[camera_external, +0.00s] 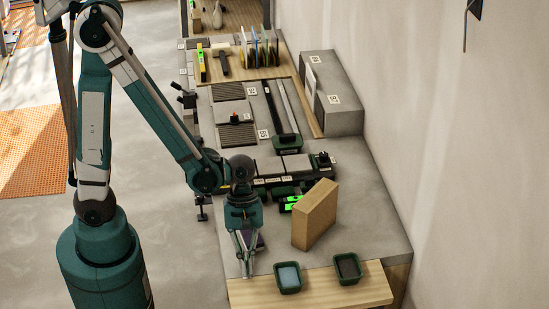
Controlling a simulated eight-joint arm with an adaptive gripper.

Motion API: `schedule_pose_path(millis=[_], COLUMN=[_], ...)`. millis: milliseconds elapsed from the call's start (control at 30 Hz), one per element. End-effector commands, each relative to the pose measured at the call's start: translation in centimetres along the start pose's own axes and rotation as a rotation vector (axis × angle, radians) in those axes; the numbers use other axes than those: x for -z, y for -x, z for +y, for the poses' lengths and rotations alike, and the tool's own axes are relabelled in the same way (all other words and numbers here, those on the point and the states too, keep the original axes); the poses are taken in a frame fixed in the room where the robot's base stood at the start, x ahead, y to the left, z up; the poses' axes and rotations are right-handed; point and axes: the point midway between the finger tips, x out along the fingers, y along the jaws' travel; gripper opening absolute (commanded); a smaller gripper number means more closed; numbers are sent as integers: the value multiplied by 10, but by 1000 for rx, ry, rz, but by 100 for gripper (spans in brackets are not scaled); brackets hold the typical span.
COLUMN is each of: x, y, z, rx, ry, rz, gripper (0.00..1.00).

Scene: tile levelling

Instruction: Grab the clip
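My gripper (246,268) points down over the near left part of the grey worktop, left of an upright tan block. Its fingers look close together, but the gap is too small to tell open from shut. A dark purplish piece (259,241) shows just right of the fingers; I cannot tell whether they touch it. No clip can be made out for certain. A green tray with light blue-grey contents (288,278) and a green tray with dark contents (347,268) sit at the near edge; their contents are too small to name.
The tan block (315,214) stands close right of my gripper. A bright green device (290,203) is behind it. A grey block (332,92) and the wall bound the right side.

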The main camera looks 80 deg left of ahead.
Motion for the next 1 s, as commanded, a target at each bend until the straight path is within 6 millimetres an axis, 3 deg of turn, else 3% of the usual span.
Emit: schedule_pose_path(millis=[467,1000], x=[-5,-26], y=[11,64], z=[0,-1], rx=[0,0], ry=[0,0], rz=[0,0], gripper=[0,0])
